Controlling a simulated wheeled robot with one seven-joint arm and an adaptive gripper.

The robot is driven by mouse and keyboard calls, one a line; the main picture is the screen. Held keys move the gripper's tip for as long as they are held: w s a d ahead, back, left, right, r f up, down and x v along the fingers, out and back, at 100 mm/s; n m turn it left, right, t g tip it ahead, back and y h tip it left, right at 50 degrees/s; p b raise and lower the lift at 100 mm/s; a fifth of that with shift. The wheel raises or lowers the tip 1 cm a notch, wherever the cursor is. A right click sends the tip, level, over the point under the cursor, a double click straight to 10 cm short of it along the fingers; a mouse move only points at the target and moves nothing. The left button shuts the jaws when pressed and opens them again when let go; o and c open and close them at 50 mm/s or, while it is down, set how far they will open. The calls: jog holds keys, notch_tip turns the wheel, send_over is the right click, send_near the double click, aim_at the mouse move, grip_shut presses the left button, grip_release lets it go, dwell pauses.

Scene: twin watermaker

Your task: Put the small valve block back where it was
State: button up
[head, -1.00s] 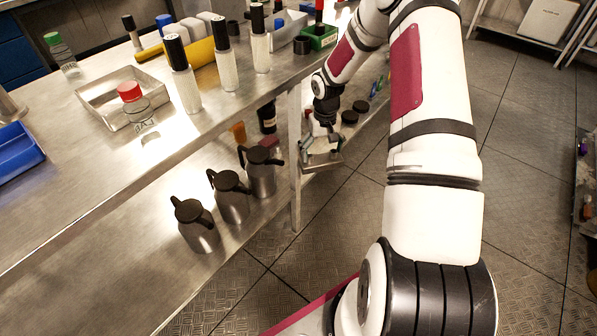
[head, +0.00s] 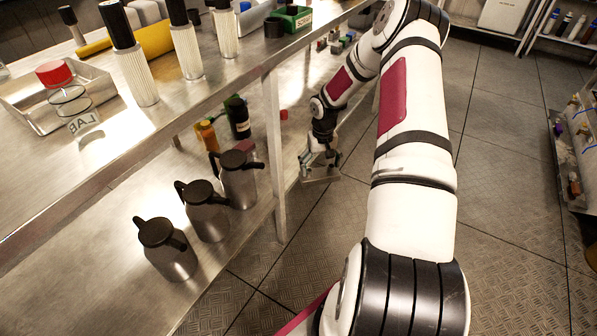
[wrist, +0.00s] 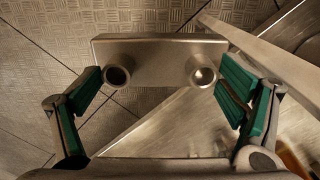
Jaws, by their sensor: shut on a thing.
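The small valve block is a grey metal block with two round ports. In the wrist view the valve block (wrist: 155,58) lies across the space between my green-padded fingers. In the head view the valve block (head: 320,176) hangs under my gripper (head: 319,160), small and partly covered by it. My gripper (wrist: 160,98) is shut on the block. It is beside the lower shelf's front edge, right of the table leg, with floor behind it in the picture. The contact between pads and block is hard to make out.
The steel table (head: 200,105) has a leg (head: 278,160) left of my gripper. On its lower shelf (head: 120,262) stand steel jugs (head: 205,212), a dark bottle (head: 238,120) and an orange bottle (head: 207,136). Open floor (head: 500,220) lies to the right, with another shelf (head: 575,150) beyond.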

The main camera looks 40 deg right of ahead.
jog(key=shift+w+a+f+b, duration=0.85)
jog(key=shift+w+b, duration=0.25)
jog(key=shift+w, duration=1.3)
jog(key=shift+w+a+f+b, duration=0.8)
jog(key=shift+w+b, duration=0.25)
jog(key=shift+w, duration=1.35)
jog(key=shift+w+a+f+b, duration=0.7)
jog(key=shift+w+a+b, duration=0.3)
jog(key=shift+w, duration=1.4)
jog(key=shift+d+f, duration=0.1)
jog(key=shift+f, duration=0.05)
jog(key=o, duration=1.7)
jog(key=shift+s, duration=0.1)
notch_tip(320, 180, up, 8)
jog(key=p, duration=0.3)
jog(key=shift+f, duration=0.15)
